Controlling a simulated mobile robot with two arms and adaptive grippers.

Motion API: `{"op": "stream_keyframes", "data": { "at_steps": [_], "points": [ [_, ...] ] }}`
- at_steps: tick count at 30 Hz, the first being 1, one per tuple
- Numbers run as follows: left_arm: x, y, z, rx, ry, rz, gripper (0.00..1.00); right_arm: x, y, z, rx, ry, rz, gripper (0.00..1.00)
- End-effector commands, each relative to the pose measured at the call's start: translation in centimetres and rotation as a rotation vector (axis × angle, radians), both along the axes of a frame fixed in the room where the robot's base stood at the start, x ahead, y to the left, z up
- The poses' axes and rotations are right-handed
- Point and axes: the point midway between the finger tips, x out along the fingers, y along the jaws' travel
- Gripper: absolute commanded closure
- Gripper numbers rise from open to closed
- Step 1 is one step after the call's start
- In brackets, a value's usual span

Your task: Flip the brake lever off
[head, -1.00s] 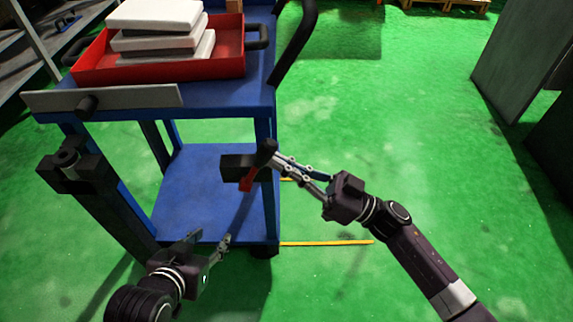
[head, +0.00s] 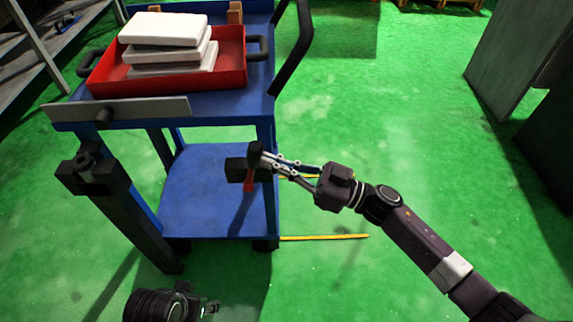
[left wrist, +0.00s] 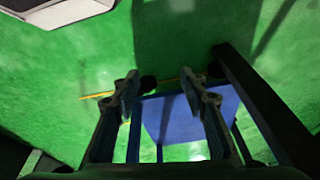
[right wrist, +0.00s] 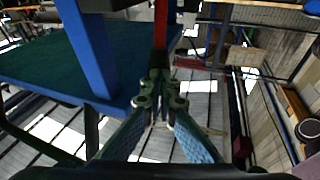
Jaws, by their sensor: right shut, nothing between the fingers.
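The brake lever (head: 249,181) is red and hangs beside a black block with a rounded black end at the blue cart's near right leg. In the right wrist view a red bar (right wrist: 160,24) stands just beyond the fingertips. My right gripper (head: 272,162) is shut and empty, its tips close to the black end above the red part; I cannot tell whether they touch. My left gripper (head: 212,307) is low at the bottom of the head view, apart from the lever. Its fingers (left wrist: 159,78) are spread and empty in the left wrist view.
The blue cart (head: 215,195) carries a red tray (head: 232,76) with stacked white blocks (head: 165,30). A black handle (head: 297,50) rises at its right side. Yellow floor lines (head: 325,237) lie right of the cart. The green floor on the right is open.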

Motion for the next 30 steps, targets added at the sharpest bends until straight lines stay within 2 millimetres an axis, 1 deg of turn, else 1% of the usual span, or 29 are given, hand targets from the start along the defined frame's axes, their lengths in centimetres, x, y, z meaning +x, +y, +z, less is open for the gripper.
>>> {"op": "stream_keyframes", "data": {
  "at_steps": [1, 9, 14, 22, 30],
  "points": [
    [0.0, 0.0, -0.7, 0.001, 0.008, -0.001, 0.60, 0.1, 0.2, 0.5, 0.002, -0.001, 0.001, 1.00],
    [0.0, -0.2, -5.6, 0.001, 0.033, -0.005, 0.60, 0.1, 1.0, 0.9, 0.004, -0.001, 0.001, 1.00],
    [-0.4, -0.1, -8.1, 0.002, 0.046, -0.008, 0.60, 0.1, 1.6, 1.2, 0.003, 0.000, 0.002, 1.00],
    [-1.6, 0.0, -11.9, 0.005, 0.066, -0.011, 0.60, 0.2, 2.7, 1.6, 0.004, -0.001, 0.002, 1.00],
    [-3.4, 0.2, -15.4, 0.006, 0.087, -0.015, 0.60, 0.2, 4.3, 1.9, 0.003, 0.000, 0.001, 1.00]
  ]
}}
